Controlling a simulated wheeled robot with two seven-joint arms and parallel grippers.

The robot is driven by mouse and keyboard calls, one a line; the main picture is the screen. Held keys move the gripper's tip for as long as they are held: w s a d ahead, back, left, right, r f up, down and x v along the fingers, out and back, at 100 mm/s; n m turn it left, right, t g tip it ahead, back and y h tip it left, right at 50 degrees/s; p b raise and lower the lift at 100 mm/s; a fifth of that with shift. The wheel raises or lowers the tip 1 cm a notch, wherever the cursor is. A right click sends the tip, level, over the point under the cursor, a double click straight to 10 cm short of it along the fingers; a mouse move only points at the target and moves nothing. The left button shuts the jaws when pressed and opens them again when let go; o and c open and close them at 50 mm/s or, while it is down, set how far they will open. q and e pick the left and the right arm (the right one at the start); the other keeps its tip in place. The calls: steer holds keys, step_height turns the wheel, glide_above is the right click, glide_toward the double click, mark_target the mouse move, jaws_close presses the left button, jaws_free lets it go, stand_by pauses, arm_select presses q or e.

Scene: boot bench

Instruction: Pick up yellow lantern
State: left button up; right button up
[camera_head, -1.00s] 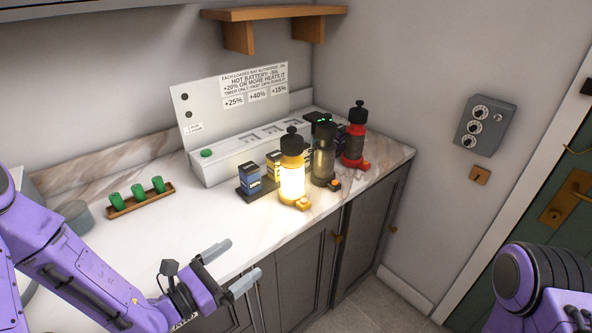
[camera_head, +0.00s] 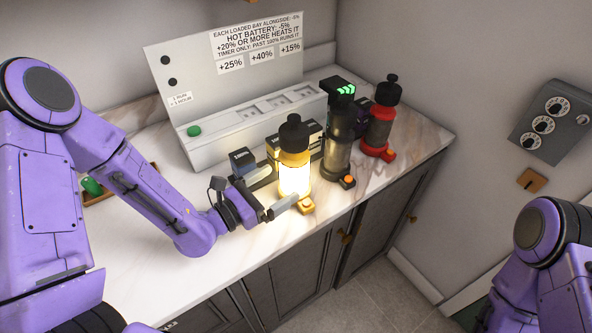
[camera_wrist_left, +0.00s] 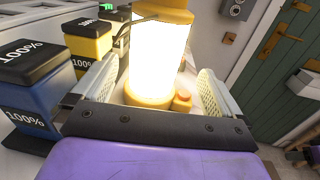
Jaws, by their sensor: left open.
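The yellow lantern (camera_head: 295,172) stands upright and glowing on the white marble counter, with a black cap and a small yellow foot at its front. My left gripper (camera_head: 276,196) is at its lower left side, low over the counter. In the left wrist view the lantern (camera_wrist_left: 160,50) rises between the two open fingers (camera_wrist_left: 155,92), one on each side of it. I cannot tell whether a finger touches it. My right gripper is out of view; only my right arm shows at the lower right.
A dark lantern (camera_head: 338,140) stands close on the right, with a red lantern (camera_head: 380,125) beyond it. Battery blocks (camera_wrist_left: 32,88) sit just left and behind. A white charger (camera_head: 240,132) with a sign panel stands at the back. The counter's front edge is near.

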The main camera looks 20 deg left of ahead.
mark_target(293, 172)
arm_select(q)
steer(key=shift+w+d+r, duration=0.2)
steer(key=shift+w+d, duration=0.05)
steer(key=shift+d, duration=0.05)
steer(key=x, duration=0.2)
steer(key=p+x, duration=0.1)
steer(key=x, duration=0.1)
steer(key=a+p+x, duration=0.1)
steer(key=x, duration=0.1)
steer(key=shift+w+f, duration=0.25)
steer(key=shift+f, duration=0.1)
steer(key=shift+s+r, duration=0.15)
steer(key=shift+s, duration=0.15)
steer(key=c, duration=1.4)
steer(key=shift+c, duration=0.2)
